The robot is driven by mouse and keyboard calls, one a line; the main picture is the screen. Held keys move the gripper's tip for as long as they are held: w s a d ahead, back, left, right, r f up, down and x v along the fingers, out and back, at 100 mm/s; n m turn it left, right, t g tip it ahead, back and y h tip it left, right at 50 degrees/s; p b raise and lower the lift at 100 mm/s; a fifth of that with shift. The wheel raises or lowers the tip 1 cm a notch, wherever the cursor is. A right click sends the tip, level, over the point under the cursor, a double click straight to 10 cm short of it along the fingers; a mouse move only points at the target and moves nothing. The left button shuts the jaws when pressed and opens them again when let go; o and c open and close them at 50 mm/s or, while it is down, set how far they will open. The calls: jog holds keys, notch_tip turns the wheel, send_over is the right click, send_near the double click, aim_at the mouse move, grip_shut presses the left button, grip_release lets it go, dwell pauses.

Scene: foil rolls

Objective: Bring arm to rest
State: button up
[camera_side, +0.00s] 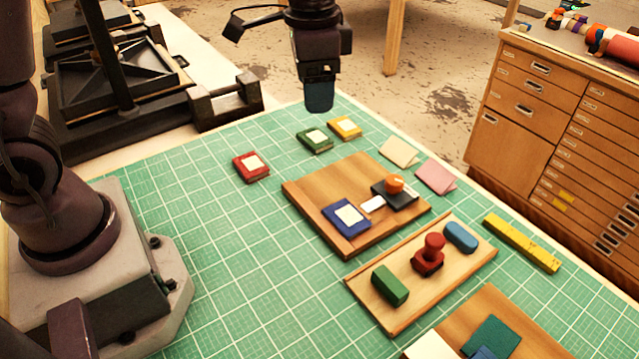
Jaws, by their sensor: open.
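My gripper (319,97) hangs in the air at the top middle, fingers pointing down, near the far edge of the green mat. It is open, and nothing shows between its fingers, which look close together from this side. My arm's base stands at the left. Below and to the right of the gripper lies a wooden board (300,196). On it are a blue ink pad (347,215), a small white block (373,204) and a dark stamp with an orange knob (395,188).
A second board (401,315) holds a green block (390,285), a red stamp (430,255) and a blue block (461,237). Red (251,167), green (315,139) and yellow (344,127) pads lie near the gripper. A dark press (120,80) stands back left. The mat's left front is clear.

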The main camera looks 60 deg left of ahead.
jog(key=s+a+r+n+t, duration=0.2)
jog(key=s+r, duration=0.2)
jog(key=s, duration=0.4)
jog(key=s+a+r+n+t, duration=0.2)
jog(key=s+r+n+t, duration=0.1)
jog(key=s, duration=0.6)
jog(key=shift+r, duration=0.35)
